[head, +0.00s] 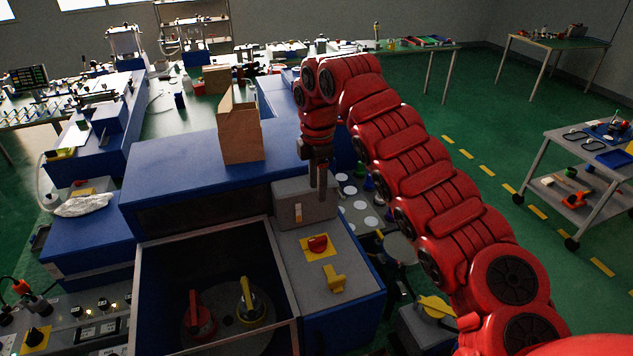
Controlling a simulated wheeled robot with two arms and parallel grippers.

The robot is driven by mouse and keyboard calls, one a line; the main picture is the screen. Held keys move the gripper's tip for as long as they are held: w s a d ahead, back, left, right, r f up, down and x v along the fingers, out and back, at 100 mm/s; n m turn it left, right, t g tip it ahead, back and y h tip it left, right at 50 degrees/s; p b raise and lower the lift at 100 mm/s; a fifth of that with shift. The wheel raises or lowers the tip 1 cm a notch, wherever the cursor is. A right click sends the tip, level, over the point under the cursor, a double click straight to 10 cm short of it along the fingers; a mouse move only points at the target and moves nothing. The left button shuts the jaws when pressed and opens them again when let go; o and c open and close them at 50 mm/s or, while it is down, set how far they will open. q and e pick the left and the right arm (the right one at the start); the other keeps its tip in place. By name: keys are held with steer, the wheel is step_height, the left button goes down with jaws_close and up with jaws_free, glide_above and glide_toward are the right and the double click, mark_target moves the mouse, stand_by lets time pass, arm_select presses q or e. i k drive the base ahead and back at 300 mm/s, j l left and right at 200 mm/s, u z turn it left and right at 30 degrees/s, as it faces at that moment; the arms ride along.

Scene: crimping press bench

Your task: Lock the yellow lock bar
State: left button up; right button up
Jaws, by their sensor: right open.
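A small yellow bar (334,279), which looks like the lock bar, stands on the grey top panel (312,290) of the blue press. Just behind it, a red knob (318,244) sits on a yellow plate. My right gripper (318,194) points down with its fingers apart and empty. It is behind the knob and bar, in front of or above a grey switch box (290,205); I cannot tell if it touches the box. My left gripper is out of view.
An open compartment (147,300) to the left holds a red handle (200,318) and a yellow handle (248,302) on a round plate. A tray of round white spots (358,205) lies right of the gripper.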

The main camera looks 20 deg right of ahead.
mark_target(335, 283)
steer(key=k, duration=1)
